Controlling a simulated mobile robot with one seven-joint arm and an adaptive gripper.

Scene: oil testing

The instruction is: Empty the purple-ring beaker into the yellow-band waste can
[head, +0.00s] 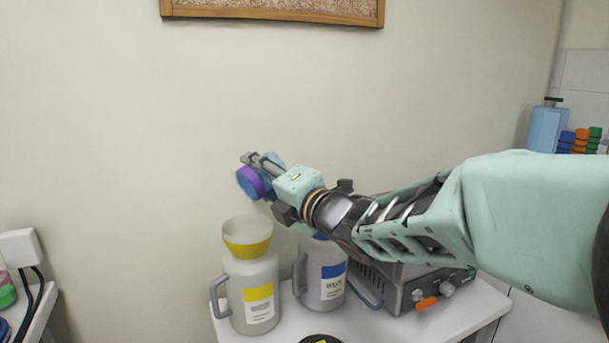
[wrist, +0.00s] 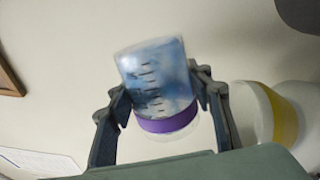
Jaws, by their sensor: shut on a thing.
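The purple-ring beaker (head: 252,183) is held in my gripper (head: 262,168), in the air above and slightly right of the yellow-band waste can. The beaker is tilted well over, its purple ring end toward the lower left. In the wrist view the beaker (wrist: 157,80) is clear with dark graduation marks and bluish contents, and the gripper fingers (wrist: 160,100) close on both sides of it. The yellow-band waste can (head: 253,292) is a pale jug with a yellow label and a yellow-banded funnel (head: 248,240) on top. The funnel's yellow band also shows in the wrist view (wrist: 283,112). No falling stream is visible.
A similar blue-band can (head: 322,280) stands right beside the yellow one, partly behind my arm. A grey device (head: 412,290) with knobs and an orange part is farther right on the white table (head: 465,318). A dark round item (head: 320,339) lies at the front. The wall is behind.

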